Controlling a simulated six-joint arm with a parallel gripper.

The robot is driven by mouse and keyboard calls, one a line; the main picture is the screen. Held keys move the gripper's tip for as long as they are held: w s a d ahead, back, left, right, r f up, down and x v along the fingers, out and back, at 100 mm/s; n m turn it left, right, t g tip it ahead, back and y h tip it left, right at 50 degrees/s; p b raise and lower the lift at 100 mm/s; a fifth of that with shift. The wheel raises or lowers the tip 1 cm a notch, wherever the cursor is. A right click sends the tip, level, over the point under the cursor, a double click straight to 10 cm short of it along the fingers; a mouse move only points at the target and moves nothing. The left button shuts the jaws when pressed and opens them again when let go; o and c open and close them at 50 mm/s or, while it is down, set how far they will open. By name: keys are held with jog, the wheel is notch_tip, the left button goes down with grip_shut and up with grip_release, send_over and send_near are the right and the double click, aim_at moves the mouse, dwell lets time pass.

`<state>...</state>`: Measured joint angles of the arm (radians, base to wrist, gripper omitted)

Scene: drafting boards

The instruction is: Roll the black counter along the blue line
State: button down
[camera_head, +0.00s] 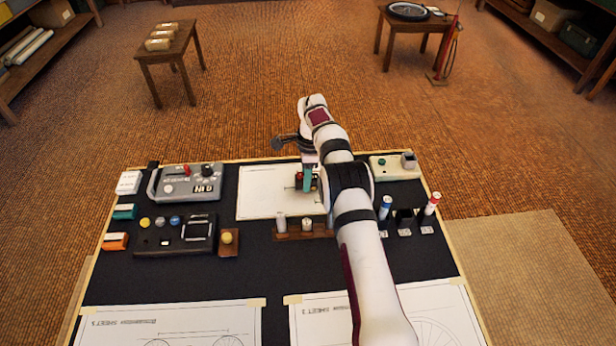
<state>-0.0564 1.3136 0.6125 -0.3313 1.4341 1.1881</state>
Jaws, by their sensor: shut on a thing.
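My gripper (305,187) points down over a white sheet (262,207) at the middle back of the board. It is shut on a small dark thing, which I take to be the black counter (298,180); a teal part shows beside it. The fingers and arm hide most of it, and I cannot tell whether it touches the paper. Faint thin marks show on the sheet near the fingertips, but I cannot make out a blue line. My arm covers the sheet's right side.
A wooden rack (290,236) with pale cylinders stands just in front of the sheet. A grey device (180,187) and a black panel (165,240) are to the left. Markers (432,203) stand to the right, below a beige device (385,172). Drawing sheets (180,318) lie at the front.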

aim_at(276, 189)
jog(key=shift+a, duration=2)
jog(key=shift+a, duration=2)
jog(key=shift+r, duration=3)
